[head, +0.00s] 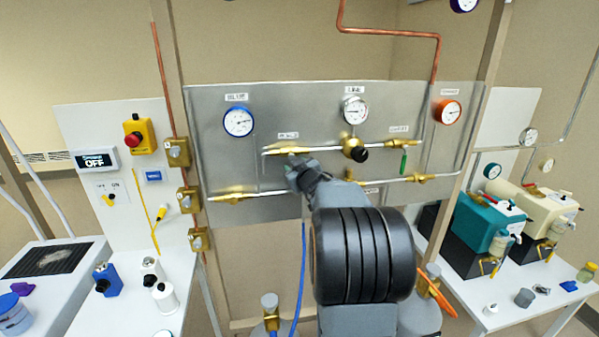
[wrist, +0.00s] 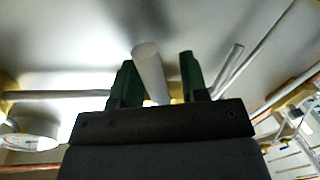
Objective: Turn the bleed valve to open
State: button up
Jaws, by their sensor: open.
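A brass valve (head: 286,149) sits on the upper pipe at the left of the steel panel, under a small label too blurred to read surely; it appears to be the bleed valve. My gripper (head: 297,166) is just below and in front of it, hiding its handle in the head view. In the wrist view, my open gripper (wrist: 157,82) has its two green fingers on either side of a pale, rod-like handle (wrist: 150,70). Gaps show on both sides, with the right one wider. Which way the handle is set cannot be told.
The steel panel (head: 215,150) also carries a blue gauge (head: 239,121), a centre gauge (head: 355,110), an orange gauge (head: 448,112) and a green-handled valve (head: 404,163). A lower pipe with brass fittings (head: 232,195) runs beneath. A blue hose (head: 303,260) hangs below the panel.

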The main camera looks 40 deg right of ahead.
jog(key=v, duration=1.3)
jog(key=shift+s+b, duration=0.35)
jog(key=shift+a, duration=0.15)
